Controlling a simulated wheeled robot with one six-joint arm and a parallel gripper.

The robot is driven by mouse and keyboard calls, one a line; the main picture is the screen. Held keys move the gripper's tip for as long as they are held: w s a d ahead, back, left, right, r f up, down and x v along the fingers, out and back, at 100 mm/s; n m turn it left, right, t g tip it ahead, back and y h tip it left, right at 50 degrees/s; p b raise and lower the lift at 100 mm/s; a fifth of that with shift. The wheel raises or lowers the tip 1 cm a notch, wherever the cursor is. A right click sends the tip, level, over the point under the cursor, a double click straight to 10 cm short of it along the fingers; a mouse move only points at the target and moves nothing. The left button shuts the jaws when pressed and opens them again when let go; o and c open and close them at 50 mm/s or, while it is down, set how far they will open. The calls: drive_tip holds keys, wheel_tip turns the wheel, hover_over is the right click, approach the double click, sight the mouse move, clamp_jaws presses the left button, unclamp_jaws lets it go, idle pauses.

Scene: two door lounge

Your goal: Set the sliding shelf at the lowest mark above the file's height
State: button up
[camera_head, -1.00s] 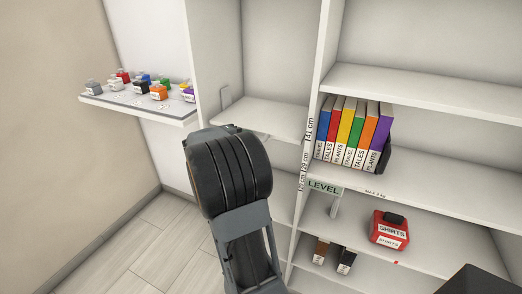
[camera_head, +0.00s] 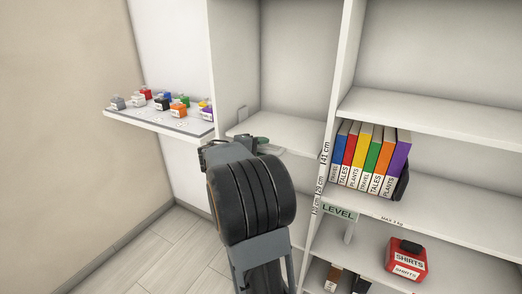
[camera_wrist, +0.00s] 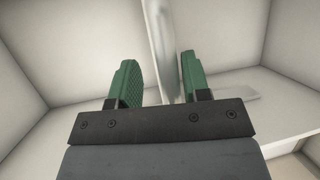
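A white shelf board (camera_head: 440,205) with a green LEVEL tag (camera_head: 339,211) on its front edge and a small pale bracket (camera_head: 350,231) below it spans the right bay. Height marks (camera_head: 325,152) run down the upright beside it; one reads 141 cm, the lower ones are hard to read. I cannot tell which thing is the file. My gripper (camera_wrist: 158,62) is open, its green fingers apart. A pale upright piece (camera_wrist: 160,40) shows between and beyond them; contact is unclear. In the head view my arm hides most of the gripper, at the narrow left bay's shelf (camera_head: 290,128).
Several coloured books (camera_head: 370,160) stand on the tagged shelf. A red SHIRTS box (camera_head: 406,259) sits one shelf lower. Brown and black items (camera_head: 334,278) stand at the bottom. The floor (camera_head: 165,255) at left is clear.

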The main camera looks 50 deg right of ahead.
drive_tip(key=shift+f, duration=0.15)
drive_tip(key=shift+w+a, duration=0.1)
drive_tip(key=shift+a, duration=0.35)
drive_tip(key=b+v, duration=0.1)
drive_tip(key=v, duration=1.2)
drive_tip(key=shift+d, duration=0.1)
